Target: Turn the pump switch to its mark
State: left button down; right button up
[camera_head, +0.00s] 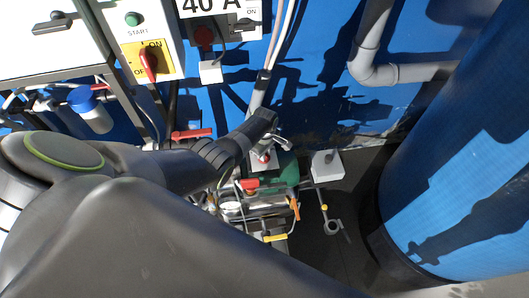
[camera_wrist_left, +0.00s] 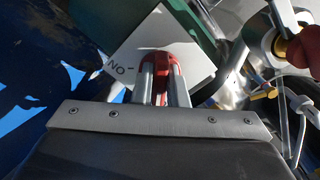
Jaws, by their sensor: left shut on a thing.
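The pump switch is a red knob (camera_wrist_left: 160,62) on a white plate (camera_wrist_left: 180,35) in the left wrist view. An ON label (camera_wrist_left: 117,70) with a short mark is printed on the plate, to the left of the knob. My left gripper (camera_wrist_left: 161,85) is shut on the red knob, one finger on each side, and the fingers hide part of it. In the head view, my left gripper (camera_head: 272,146) reaches down to the small white switch box (camera_head: 259,166) beside the green pump (camera_head: 290,170). My right gripper is not in view.
Pipes, valves and a red handle (camera_head: 250,185) crowd the area just below the switch. A white box (camera_head: 327,165) stands to the right, and a large blue tank (camera_head: 460,170) fills the right side. A panel with a red-and-yellow switch (camera_head: 150,62) hangs at upper left.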

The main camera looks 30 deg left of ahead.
pick_arm(q)
jog(key=shift+w+n, duration=0.1)
jog(key=shift+n, duration=0.4)
jog(key=c, duration=1.4)
grip_release()
jog(key=shift+c, duration=0.2)
jog(key=shift+r, duration=0.15)
jog(key=shift+r+p, duration=0.25)
jog(key=shift+p, duration=0.05)
notch_tip(320, 180, up, 8)
jog(key=p, duration=0.2)
jog(key=shift+f+p, duration=0.25)
jog(key=shift+p, duration=0.05)
notch_tip(320, 180, up, 9)
